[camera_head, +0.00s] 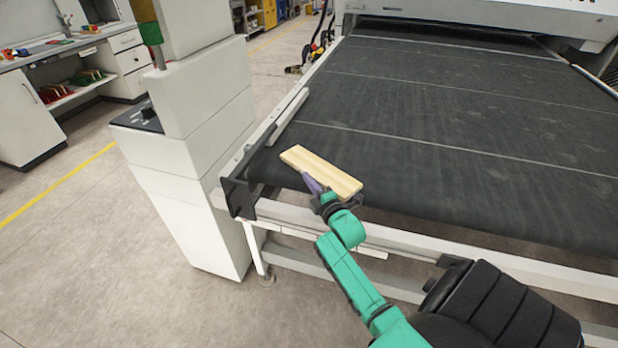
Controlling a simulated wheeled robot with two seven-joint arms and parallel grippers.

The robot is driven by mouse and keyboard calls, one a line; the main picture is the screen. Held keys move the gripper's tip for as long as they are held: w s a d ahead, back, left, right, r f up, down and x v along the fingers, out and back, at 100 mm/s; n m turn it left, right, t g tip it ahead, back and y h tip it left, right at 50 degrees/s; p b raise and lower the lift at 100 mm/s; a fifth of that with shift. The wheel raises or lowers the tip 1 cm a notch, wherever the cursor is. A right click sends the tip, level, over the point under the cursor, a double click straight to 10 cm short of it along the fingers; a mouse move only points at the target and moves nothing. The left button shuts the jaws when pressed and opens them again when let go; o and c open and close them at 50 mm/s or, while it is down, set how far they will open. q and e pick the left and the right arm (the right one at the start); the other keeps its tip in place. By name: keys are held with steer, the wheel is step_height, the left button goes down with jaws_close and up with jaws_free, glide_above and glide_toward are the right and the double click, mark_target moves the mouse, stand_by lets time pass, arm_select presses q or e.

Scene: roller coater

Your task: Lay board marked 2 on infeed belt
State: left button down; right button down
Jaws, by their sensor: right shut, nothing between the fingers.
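A light wooden board (322,169) lies at the near left corner of the dark infeed belt (440,140), close to the belt's front edge. It looks flat on the belt, and I can see no number on it. My right gripper (314,186) is at the board's near long side, its purple fingers against or just beside that edge. It is shut and empty, and I cannot tell whether it touches the board. My left gripper does not show.
A pale control cabinet (200,150) stands left of the belt. A light side rail (289,118) runs along the belt's left edge. The coater housing (490,12) crosses the far end. Most of the belt is bare. A workbench (60,80) stands at the far left.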

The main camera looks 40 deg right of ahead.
mark_target(312, 172)
steer(key=shift+w+d+f, duration=0.1)
steer(key=shift+w+f, duration=0.1)
steer(key=shift+w, duration=0.15)
steer(key=d+b, duration=0.1)
steer(key=w+d+b, duration=0.1)
steer(key=shift+w+d+b, duration=0.3)
steer(key=shift+d+b, duration=0.05)
steer(key=shift+w+d, duration=0.15)
steer(key=shift+d, duration=0.05)
steer(key=shift+r, duration=0.1)
